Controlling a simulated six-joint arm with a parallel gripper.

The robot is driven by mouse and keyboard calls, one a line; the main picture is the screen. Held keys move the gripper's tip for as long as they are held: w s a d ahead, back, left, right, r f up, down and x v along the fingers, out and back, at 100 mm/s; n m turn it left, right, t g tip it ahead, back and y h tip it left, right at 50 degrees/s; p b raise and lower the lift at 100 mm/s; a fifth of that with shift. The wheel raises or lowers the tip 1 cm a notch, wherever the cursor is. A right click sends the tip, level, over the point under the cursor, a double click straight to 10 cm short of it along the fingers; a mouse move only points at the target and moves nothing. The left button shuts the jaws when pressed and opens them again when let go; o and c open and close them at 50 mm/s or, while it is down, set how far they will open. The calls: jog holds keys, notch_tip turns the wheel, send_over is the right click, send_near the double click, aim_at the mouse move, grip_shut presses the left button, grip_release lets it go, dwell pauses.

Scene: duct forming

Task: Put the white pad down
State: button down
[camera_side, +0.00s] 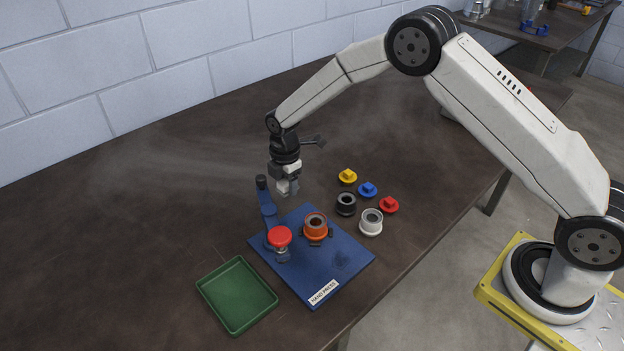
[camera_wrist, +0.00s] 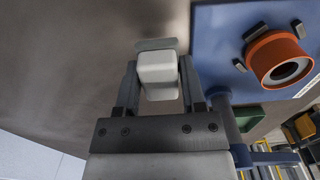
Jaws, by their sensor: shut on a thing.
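My gripper (camera_side: 286,186) hangs above the blue press base, near the top of the blue press post. In the wrist view my gripper (camera_wrist: 158,88) has its two fingers shut on the white pad (camera_wrist: 157,68), a pale block with rounded edges. The pad is held clear of the table; its underside is hidden. In the side view the pad is too small to tell from the finger ends.
The blue hand press base (camera_side: 347,262) carries an orange ring (camera_side: 316,228) between dark clamps and a red round part (camera_side: 279,237). A green tray (camera_side: 237,295) is empty at the front left. Yellow (camera_side: 347,176), blue (camera_side: 368,189) and red (camera_side: 389,205) pads, a black ring (camera_side: 346,204) and a white ring (camera_side: 371,222) stand behind. The left tabletop is clear.

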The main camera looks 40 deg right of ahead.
aim_at(285, 201)
jog(key=shift+w+f, duration=0.25)
jog(key=shift+f, duration=0.05)
jog(key=shift+f, duration=0.1)
jog(key=shift+w+a+f, duration=0.1)
jog(key=shift+w+f, duration=0.15)
jog(key=shift+f, duration=1.5)
jog(key=shift+f, duration=0.1)
jog(key=shift+c, duration=0.9)
grip_release()
notch_tip(285, 201, up, 12)
jog(key=shift+r, duration=0.15)
